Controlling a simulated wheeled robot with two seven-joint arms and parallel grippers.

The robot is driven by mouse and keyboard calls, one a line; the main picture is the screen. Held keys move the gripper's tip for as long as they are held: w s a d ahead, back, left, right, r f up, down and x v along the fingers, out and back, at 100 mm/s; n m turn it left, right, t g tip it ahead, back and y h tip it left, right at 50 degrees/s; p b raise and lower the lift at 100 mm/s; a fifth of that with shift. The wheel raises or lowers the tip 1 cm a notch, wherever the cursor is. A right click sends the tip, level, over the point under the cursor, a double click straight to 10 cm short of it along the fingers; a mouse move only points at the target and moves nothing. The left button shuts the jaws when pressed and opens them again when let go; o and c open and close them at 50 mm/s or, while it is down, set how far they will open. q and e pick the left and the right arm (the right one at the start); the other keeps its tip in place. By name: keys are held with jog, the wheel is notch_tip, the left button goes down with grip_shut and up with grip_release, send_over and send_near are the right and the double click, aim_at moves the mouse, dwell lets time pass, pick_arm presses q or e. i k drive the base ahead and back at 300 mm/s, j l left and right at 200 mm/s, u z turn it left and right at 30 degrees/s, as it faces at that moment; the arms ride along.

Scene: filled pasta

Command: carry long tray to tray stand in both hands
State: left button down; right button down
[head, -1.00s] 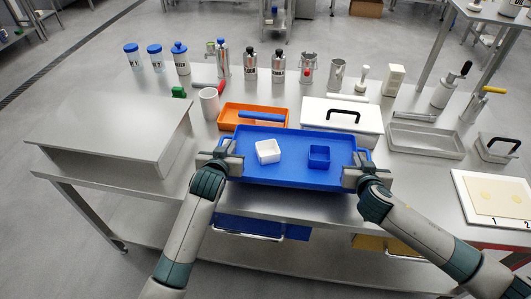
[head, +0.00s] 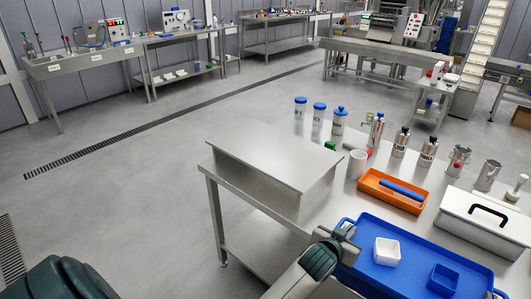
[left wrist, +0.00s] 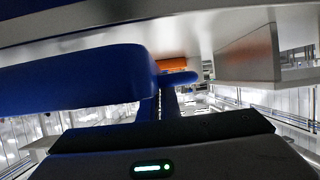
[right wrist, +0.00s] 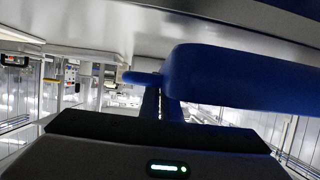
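In the right wrist view my right gripper (right wrist: 160,104) is shut on the other handle; only a sliver shows in the head view. I cannot tell whether the tray touches the table.
A raised steel platform (head: 277,160) stands on the table's left end. An orange tray (head: 377,193), a white lidded box (head: 484,221), and several bottles and jars stand behind the blue tray. Open floor (head: 130,210) lies left of the table, with benches beyond.

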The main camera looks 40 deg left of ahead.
aim_at(272, 147)
jog(key=l, duration=0.35)
jog(key=i+l, duration=0.15)
jog(key=l, duration=0.2)
jog(key=u, duration=1.4)
